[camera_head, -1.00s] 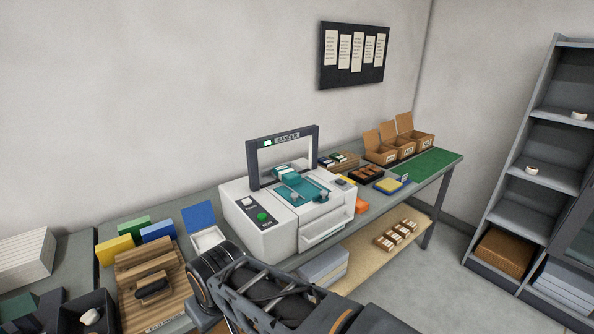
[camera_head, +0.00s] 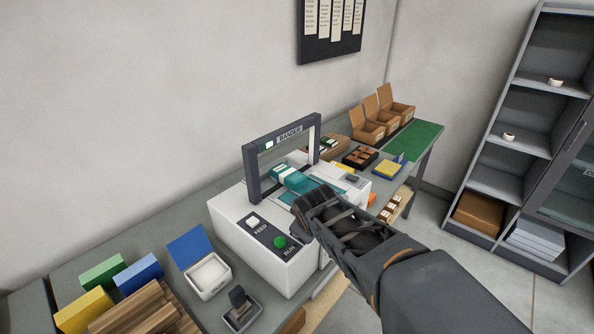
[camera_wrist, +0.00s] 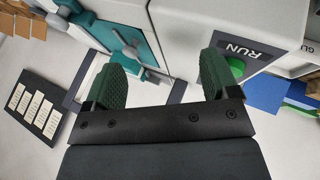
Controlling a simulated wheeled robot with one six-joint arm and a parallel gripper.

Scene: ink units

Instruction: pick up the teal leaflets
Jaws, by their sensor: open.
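The teal leaflets (camera_head: 291,179) are a small teal stack with a white band around it. They lie on the banding machine (camera_head: 250,228), by its dark upright arch (camera_head: 284,150). My gripper (camera_head: 303,206) is over the front of the machine, close to the leaflets on their near right side. The machine's teal bed (camera_wrist: 132,38) shows at the upper left there. I cannot tell there which part, if any, is the leaflets.
The green RUN button (camera_head: 280,242) is left of my gripper. An open white box (camera_head: 207,277) and a small dark stamp (camera_head: 239,300) stand in front. Cardboard boxes (camera_head: 368,131) and a green mat (camera_head: 415,141) are farther back. A shelf unit stands at right.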

